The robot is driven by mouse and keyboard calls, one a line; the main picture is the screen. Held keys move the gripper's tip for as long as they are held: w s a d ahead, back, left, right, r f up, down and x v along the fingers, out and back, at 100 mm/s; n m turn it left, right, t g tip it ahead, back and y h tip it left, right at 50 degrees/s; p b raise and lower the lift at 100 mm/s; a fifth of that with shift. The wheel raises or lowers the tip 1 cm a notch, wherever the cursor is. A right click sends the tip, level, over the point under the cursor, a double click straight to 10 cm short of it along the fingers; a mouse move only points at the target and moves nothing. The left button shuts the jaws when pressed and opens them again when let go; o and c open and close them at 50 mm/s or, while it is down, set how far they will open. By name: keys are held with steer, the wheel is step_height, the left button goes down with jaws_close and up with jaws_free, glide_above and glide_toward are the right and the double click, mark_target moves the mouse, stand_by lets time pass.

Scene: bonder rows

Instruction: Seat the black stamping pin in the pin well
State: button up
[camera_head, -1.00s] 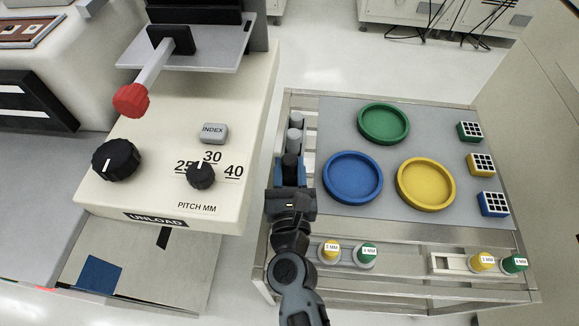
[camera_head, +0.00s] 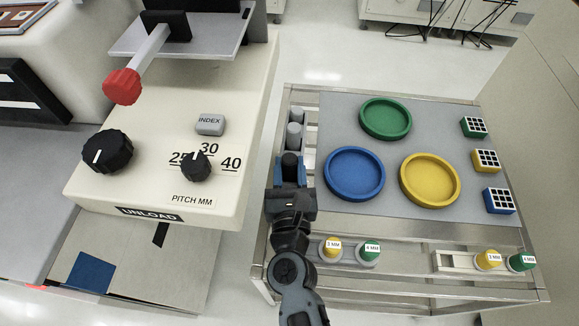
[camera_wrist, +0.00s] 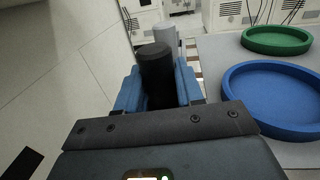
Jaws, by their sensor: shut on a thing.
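The black stamping pin (camera_head: 290,163) stands roughly upright between the blue fingertips of my gripper (camera_head: 290,172), at the left edge of the cart. In the wrist view, the dark pin (camera_wrist: 155,62) rises between both blue fingers (camera_wrist: 158,92), which are shut on it. Its lower end is hidden by the fingers and the gripper body. Two grey pins stand in line just beyond it, the nearer one (camera_head: 294,135) and the farther one (camera_head: 297,114). I cannot make out the pin well; whether the black pin's foot sits in a hole is hidden.
Blue (camera_head: 327,178), green (camera_head: 364,122) and yellow (camera_head: 404,184) round trays lie on the cart's grey top, right of my gripper. Small gridded blocks (camera_head: 487,160) line the right side. Labelled caps (camera_head: 332,248) stand on the front ledge. The machine panel (camera_head: 150,195) is at left.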

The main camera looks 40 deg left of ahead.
steer(key=o, duration=1.1)
steer(key=shift+f, duration=0.1)
steer(key=v, duration=0.7)
steer(key=shift+s+d, duration=0.3)
stand_by(0.7)
